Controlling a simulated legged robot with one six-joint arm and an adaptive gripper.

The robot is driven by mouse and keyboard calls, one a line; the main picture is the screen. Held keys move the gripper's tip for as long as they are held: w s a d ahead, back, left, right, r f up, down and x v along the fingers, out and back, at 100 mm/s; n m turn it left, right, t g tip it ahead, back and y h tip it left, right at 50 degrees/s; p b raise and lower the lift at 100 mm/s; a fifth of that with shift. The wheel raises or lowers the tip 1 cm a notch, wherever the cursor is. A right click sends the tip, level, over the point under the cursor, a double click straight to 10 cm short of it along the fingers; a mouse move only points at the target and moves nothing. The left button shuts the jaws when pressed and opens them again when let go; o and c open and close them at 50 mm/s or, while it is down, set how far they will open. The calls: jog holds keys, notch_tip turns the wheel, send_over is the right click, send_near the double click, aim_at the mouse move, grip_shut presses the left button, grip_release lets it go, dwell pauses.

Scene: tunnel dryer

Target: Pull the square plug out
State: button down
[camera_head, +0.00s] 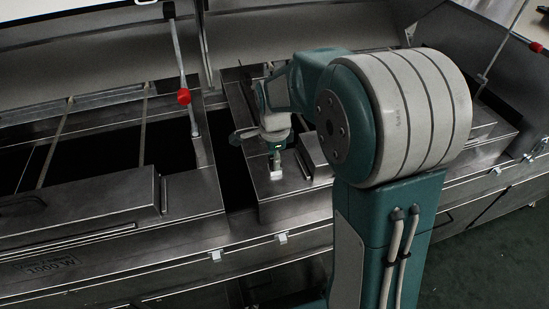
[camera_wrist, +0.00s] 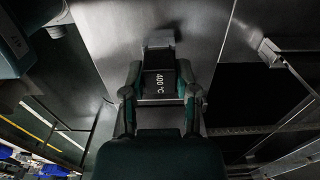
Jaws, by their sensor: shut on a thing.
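The square plug (camera_wrist: 159,84), a dark block marked "400 °C", is between the fingers of my gripper (camera_wrist: 159,72) in the wrist view. My gripper is shut on it. A lighter grey piece (camera_wrist: 158,40) shows just beyond the fingertips, against the metal surface. In the head view my gripper (camera_head: 277,160) points down at the steel top of the dryer, with a small pale piece (camera_head: 278,173) at its tip. My arm hides part of the area to the right. I cannot tell whether the plug is still seated.
A dark opening (camera_head: 120,150) crossed by bars lies to the left. A raised metal box (camera_head: 85,205) stands at the front left. A prop rod with a red knob (camera_head: 184,97) rises near the open lid. Small latches (camera_head: 281,237) line the front edge.

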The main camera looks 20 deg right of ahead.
jog(key=shift+r, duration=0.7)
dwell(0.7)
jog(key=shift+r, duration=0.8)
jog(key=shift+r, duration=0.15)
jog(key=shift+r, duration=2.15)
